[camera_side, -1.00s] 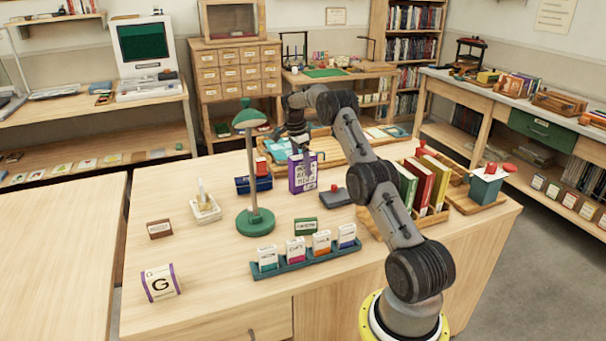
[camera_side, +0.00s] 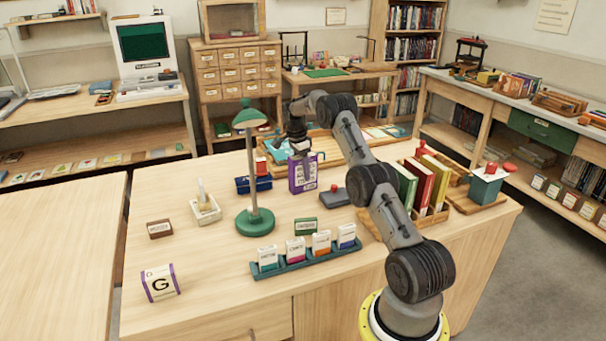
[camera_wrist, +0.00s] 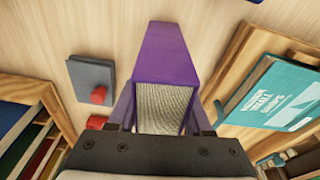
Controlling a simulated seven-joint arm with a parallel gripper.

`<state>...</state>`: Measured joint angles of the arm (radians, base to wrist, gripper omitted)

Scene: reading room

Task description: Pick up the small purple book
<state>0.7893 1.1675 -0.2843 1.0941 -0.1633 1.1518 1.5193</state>
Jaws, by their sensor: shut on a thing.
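The small purple book (camera_side: 297,184) stands upright on the wooden table in the side view, its pale printed label facing the camera. In the wrist view its purple cover (camera_wrist: 165,50) and pale page edges (camera_wrist: 163,105) lie between the fingers. My gripper (camera_side: 301,158) reaches down over the book's top and is shut on it. The wrist view also shows my gripper (camera_wrist: 160,118) with a finger on each side of the book. The fingers hide part of the cover. I cannot tell whether the book's base touches the table.
A grey block with a red knob (camera_side: 335,196) lies just right of the book. A rack of upright books (camera_side: 422,185) is at the right. Small boxes stand on a teal holder (camera_side: 305,262) in front.

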